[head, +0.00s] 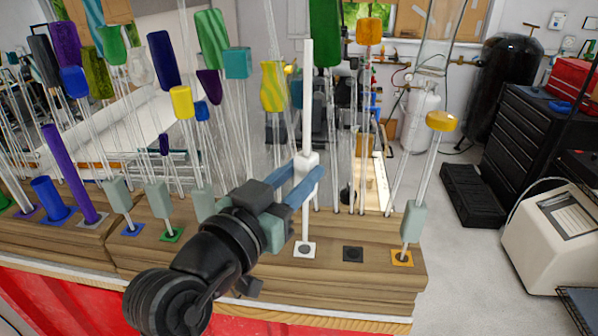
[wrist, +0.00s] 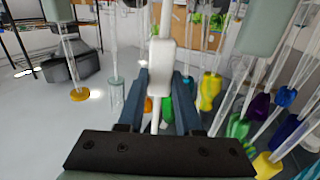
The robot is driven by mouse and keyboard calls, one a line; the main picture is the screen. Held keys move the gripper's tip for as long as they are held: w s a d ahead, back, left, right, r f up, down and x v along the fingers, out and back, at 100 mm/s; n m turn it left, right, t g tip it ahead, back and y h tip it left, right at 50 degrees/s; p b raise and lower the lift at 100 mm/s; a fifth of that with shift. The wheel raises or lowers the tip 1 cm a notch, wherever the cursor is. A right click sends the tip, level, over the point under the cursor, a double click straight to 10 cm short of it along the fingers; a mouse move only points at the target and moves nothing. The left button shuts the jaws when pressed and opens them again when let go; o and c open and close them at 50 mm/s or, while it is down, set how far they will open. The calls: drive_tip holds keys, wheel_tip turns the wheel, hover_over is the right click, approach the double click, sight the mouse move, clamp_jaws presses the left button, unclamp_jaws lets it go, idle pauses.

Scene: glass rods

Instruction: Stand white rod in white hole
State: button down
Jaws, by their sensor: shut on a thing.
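The white rod (head: 308,95) stands upright, with a white block (head: 307,163) around its middle. My gripper (head: 307,178) is shut on it at the block. In the wrist view, the white block (wrist: 160,66) is between the two blue fingers (wrist: 161,84). The white square with the white hole (head: 304,250) is on the front of the wooden bench, straight below the rod. The rod's lower end meets the square's upper part in the head view. I cannot tell whether it is in the hole or just above it.
A black square (head: 353,254) is free to the right of the white one. An orange square (head: 402,258) holds a yellow-topped rod (head: 440,122). Several tall coloured glass rods stand close behind and left on the wooden bench (head: 330,281).

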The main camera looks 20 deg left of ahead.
sight(304, 209)
drive_tip(key=shift+f, duration=0.2)
drive_tip(key=shift+f+b, duration=3.05)
drive_tip(key=shift+b, duration=0.3)
drive_tip(key=shift+f+b, duration=0.3)
drive_tip(key=shift+b, duration=0.05)
drive_tip(key=c, duration=0.5)
unclamp_jaws()
drive_tip(key=s+a+b, duration=0.1)
drive_tip(key=s+b, duration=0.2)
drive_tip(key=s, duration=1)
drive_tip(key=w+d+r+t+y+p, duration=0.1)
drive_tip(key=w+d+r+t, duration=0.2)
drive_tip(key=r, duration=0.4)
drive_tip(key=w+d+r+p, duration=0.2)
drive_tip(key=w+d+r, duration=0.15)
drive_tip(key=r, duration=0.25)
drive_tip(key=s+d+r+t, duration=0.2)
drive_tip(key=d+r, duration=0.3)
drive_tip(key=r, duration=0.3)
drive_tip(key=s+d+r+n+t+p, duration=0.1)
drive_tip(key=s+d+r+t, duration=0.2)
drive_tip(key=d+r, duration=0.3)
wheel_tip(304, 209, up, 2)
drive_tip(key=shift+d+t+y, duration=0.15)
drive_tip(key=shift+t+y, duration=0.25)
drive_tip(key=shift+t, duration=0.3)
